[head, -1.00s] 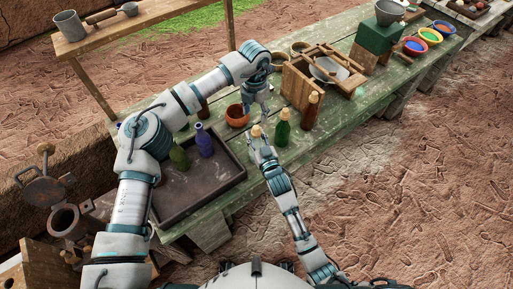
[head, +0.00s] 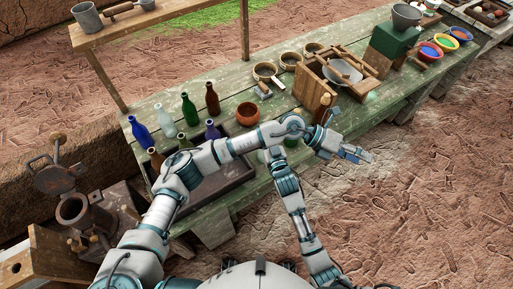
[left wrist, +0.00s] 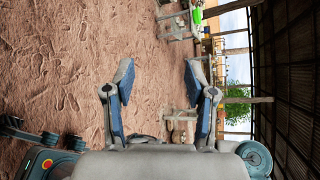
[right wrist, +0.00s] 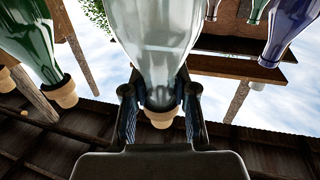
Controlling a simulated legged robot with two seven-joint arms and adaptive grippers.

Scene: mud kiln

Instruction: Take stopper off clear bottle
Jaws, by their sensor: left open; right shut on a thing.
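The clear bottle (right wrist: 160,45) fills the middle of the right wrist view. A tan stopper (right wrist: 160,118) is in its mouth. My right gripper (right wrist: 160,104) is shut around the bottle's neck, close to the stopper. In the head view, my left arm hides the right gripper and this bottle. My left gripper (head: 356,154) reaches past the bench's front edge, to the right of the right arm. It also shows in the left wrist view (left wrist: 160,82), its two blue fingers wide apart with nothing between them.
A brown stoppered bottle (head: 322,107) stands beside a wooden frame (head: 315,82). An orange bowl (head: 247,114) sits on the green bench (head: 225,90). Several bottles, including a pale one (head: 165,120), stand at the bench's left. A dark tray (head: 237,176) lies partly under my left arm.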

